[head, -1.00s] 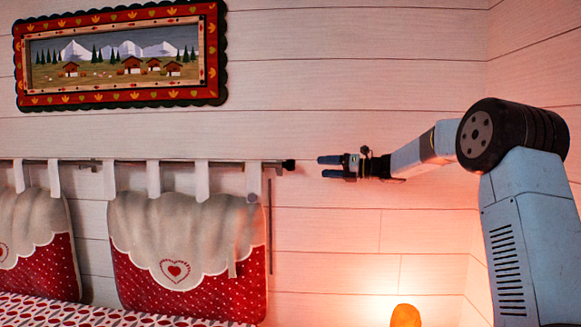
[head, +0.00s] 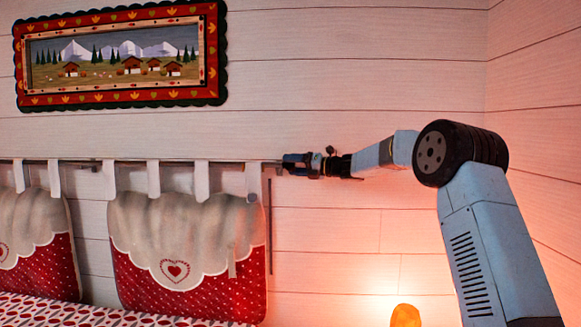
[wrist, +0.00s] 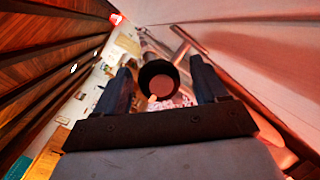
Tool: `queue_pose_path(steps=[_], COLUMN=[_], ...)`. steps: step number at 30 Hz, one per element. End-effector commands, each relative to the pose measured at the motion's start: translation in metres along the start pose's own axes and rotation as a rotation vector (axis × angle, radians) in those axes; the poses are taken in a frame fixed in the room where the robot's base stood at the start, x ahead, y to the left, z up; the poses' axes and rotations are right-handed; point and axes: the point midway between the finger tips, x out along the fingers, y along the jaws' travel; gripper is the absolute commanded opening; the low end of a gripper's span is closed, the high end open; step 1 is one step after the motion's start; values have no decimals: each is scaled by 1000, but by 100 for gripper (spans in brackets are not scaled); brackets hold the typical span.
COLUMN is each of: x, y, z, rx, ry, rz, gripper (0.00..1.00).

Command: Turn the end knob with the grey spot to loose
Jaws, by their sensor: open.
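The end knob (wrist: 160,82) is dark and round with a brownish end face in the wrist view. A small pale spot (wrist: 152,98) shows at its lower left edge; its exact colour is hard to tell in the warm light. The knob sits on the right end of the curtain-style rod (head: 232,163). My gripper (head: 290,163) is open at the rod's end in the head view and hides the knob there. In the wrist view its two fingers (wrist: 160,88) stand on either side of the knob, with a visible gap on each side.
Fabric headboard cushions (head: 190,235) hang from the rod by loops, the nearest loop (head: 253,180) just left of my gripper. The plank wall (head: 330,230) is close behind. A framed picture (head: 120,105) hangs above, and an orange lamp (head: 405,315) glows below.

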Motion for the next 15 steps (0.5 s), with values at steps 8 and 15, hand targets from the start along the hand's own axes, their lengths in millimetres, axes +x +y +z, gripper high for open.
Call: queue_pose_path(steps=[8,15], x=[12,12], y=[0,0], z=[0,0], rx=[0,0], ry=[0,0], rz=[0,0], gripper=[72,69])
